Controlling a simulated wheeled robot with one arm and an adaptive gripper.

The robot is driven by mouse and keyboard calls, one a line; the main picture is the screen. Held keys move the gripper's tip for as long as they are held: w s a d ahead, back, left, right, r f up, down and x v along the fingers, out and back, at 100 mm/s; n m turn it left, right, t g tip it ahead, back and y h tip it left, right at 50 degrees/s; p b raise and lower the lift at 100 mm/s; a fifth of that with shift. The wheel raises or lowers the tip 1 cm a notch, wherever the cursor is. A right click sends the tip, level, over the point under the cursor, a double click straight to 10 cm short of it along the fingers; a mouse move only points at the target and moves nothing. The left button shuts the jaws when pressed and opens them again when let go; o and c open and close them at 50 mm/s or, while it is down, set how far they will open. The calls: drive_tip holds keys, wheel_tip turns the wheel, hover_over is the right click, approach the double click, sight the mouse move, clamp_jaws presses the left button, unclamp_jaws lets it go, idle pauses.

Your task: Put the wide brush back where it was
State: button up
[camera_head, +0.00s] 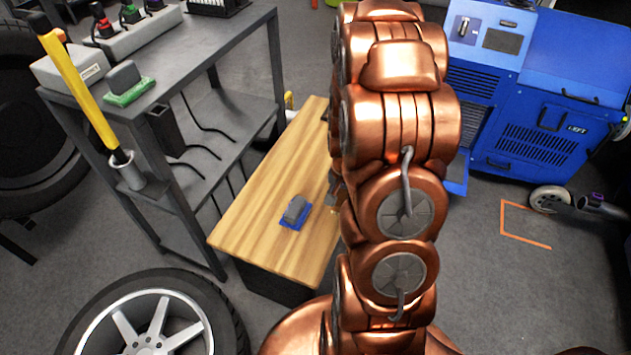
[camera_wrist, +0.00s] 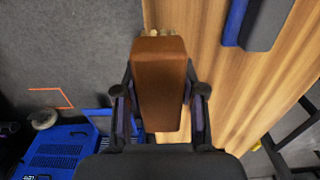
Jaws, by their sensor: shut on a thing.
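My gripper (camera_wrist: 160,90) shows in the wrist view with one finger on each side of a brown, block-like thing, shut on it. This looks like the wide brush (camera_wrist: 160,62); small tan tufts show at its far end. It appears over the edge of the wooden bench top (camera_wrist: 215,90); I cannot tell whether it touches the wood. In the head view my arm hides the gripper and the brush. The wooden top (camera_head: 250,215) shows there left of my arm.
A blue-based block with a grey top (camera_head: 295,212) lies on the wooden top, also in the wrist view (camera_wrist: 262,22). A similar green one (camera_head: 126,84) lies on the grey shelf unit (camera_head: 190,65). A wheel (camera_head: 150,325) stands front left; a blue machine (camera_head: 550,70) stands right.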

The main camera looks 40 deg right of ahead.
drive_tip(key=shift+s+a+f, duration=0.1)
drive_tip(key=shift+f, duration=0.1)
drive_tip(key=shift+w+f, duration=0.1)
drive_tip(key=shift+w, duration=0.15)
drive_tip(key=b, duration=0.2)
hover_over(315, 181)
drive_tip(key=shift+f, duration=0.7)
drive_tip(key=shift+f+b, duration=0.5)
drive_tip(key=shift+f, duration=1.2)
drive_tip(key=shift+f, duration=0.15)
drive_tip(key=o, duration=1.1)
